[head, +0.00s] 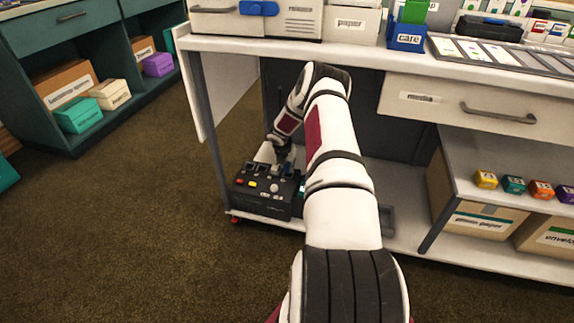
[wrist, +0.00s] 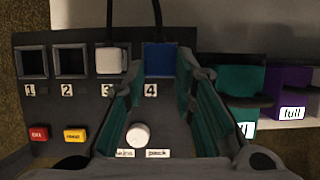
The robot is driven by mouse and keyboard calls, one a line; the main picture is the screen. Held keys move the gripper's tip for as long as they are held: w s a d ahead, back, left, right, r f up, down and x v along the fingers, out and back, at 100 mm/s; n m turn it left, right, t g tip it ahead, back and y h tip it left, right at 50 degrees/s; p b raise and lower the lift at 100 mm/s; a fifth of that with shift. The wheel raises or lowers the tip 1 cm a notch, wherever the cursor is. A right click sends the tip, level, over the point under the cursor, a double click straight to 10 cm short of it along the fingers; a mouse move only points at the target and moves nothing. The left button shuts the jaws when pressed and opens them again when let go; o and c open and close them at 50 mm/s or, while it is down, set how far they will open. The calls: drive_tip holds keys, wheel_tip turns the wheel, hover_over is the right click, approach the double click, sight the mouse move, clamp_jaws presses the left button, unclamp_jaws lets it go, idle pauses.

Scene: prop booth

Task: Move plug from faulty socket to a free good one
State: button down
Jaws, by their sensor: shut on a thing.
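A dark socket panel (wrist: 75,110) fills the left and middle of the wrist view, with sockets numbered 1 to 4. Socket 1 (wrist: 32,64) and socket 2 (wrist: 71,62) are empty. A white plug (wrist: 112,59) with a black cord sits at socket 3. A blue plug (wrist: 159,58) with a black cord is at socket 4. My gripper (wrist: 160,70) is shut on the blue plug, one finger on each side. I cannot tell whether the plug is fully seated. In the head view my gripper (head: 283,152) is over the panel (head: 262,205), and the plugs are hard to make out.
The panel has a red button (wrist: 39,133), a yellow button (wrist: 75,135) and a white knob (wrist: 138,135). Teal (wrist: 232,78) and purple (wrist: 288,83) containers stand to its right. In the head view the panel rests on the low shelf (head: 405,232) under the white counter (head: 300,48).

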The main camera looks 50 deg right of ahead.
sight(287, 171)
drive_tip(key=shift+f+b, duration=0.3)
drive_tip(key=shift+f, duration=0.1)
drive_tip(key=shift+f+b, duration=0.85)
drive_tip(key=shift+f, duration=0.3)
drive_tip(key=shift+f, duration=0.1)
drive_tip(key=c, duration=1.2)
unclamp_jaws()
drive_tip(key=shift+c, duration=0.2)
drive_tip(key=v, duration=1.2)
